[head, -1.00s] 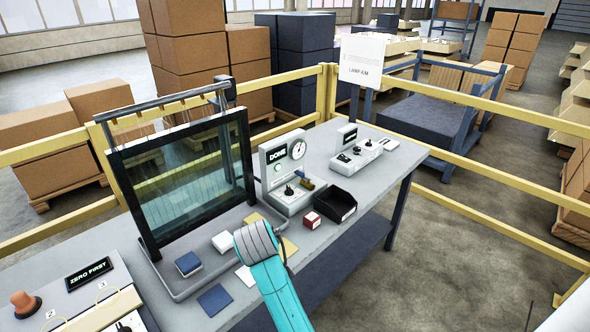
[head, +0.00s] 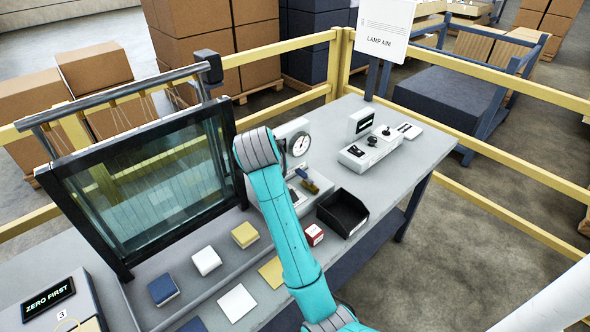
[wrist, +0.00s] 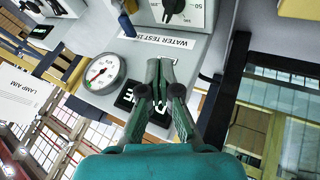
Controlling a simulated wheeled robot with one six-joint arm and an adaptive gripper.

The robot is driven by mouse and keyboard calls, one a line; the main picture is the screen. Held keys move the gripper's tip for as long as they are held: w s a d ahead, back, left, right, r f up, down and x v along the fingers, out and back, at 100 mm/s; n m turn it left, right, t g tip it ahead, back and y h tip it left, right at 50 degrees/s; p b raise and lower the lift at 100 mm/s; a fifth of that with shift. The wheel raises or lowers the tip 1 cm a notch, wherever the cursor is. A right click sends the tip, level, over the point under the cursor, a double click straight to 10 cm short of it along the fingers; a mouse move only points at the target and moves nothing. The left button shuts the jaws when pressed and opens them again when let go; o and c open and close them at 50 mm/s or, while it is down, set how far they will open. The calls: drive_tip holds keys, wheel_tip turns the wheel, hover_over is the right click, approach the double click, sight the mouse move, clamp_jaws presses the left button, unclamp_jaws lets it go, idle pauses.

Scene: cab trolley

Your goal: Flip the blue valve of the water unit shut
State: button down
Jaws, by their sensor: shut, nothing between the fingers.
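The water unit (head: 279,187) is a pale box on the bench with an upright back panel, partly hidden by my arm in the head view. In the wrist view its sloping white body (wrist: 195,57) carries a "WATER TEST" label, a round gauge (wrist: 103,72) and a black dial knob (wrist: 173,8). The blue valve (wrist: 127,25) has a blue lever beside a brass part at the top edge of the wrist view. My gripper (wrist: 160,65) is shut and empty, over the unit, apart from the valve.
A dark-framed glass panel (head: 150,180) stands close on the left. A lamp unit (head: 372,150) sits farther back. Yellow rails run behind the bench.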

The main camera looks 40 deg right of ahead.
sight(301, 170)
drive_tip(key=x, duration=1)
drive_tip(key=shift+d, duration=1.95)
drive_tip(key=shift+w+d, duration=0.4)
drive_tip(key=shift+d, duration=0.15)
drive_tip(key=shift+w+d, duration=0.1)
drive_tip(key=shift+d, duration=0.2)
drive_tip(key=shift+w+d, duration=0.2)
drive_tip(key=shift+d, duration=0.95)
